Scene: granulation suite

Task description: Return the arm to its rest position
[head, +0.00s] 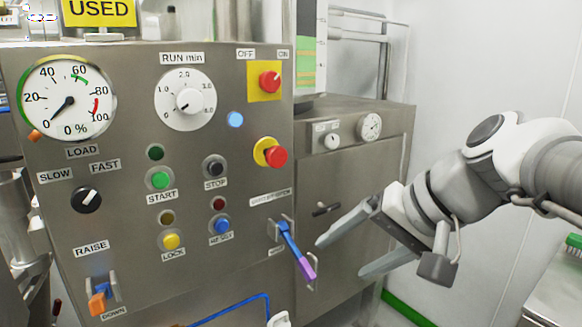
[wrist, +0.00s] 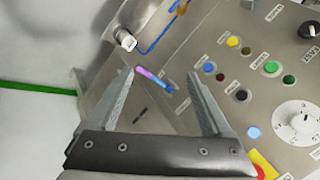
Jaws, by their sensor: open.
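My gripper (head: 345,250) is open and empty, in front of the lower right part of the steel control panel (head: 120,130). In the head view my arm (head: 500,165) reaches in from the right edge. A lever with a blue shaft and purple tip (head: 292,250) points down and right, just left of my fingertips. In the wrist view the same lever (wrist: 153,78) shows between the two fingers (wrist: 165,85), beyond them. The fingers look apart from it, though the exact gap is hard to judge.
The panel carries a load gauge (head: 67,100), a timer dial (head: 185,100), a red stop knob (head: 275,155), several buttons and an orange-tipped raise lever (head: 98,300). A steel cabinet (head: 350,180) stands behind my gripper. A bench (head: 555,290) is at lower right.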

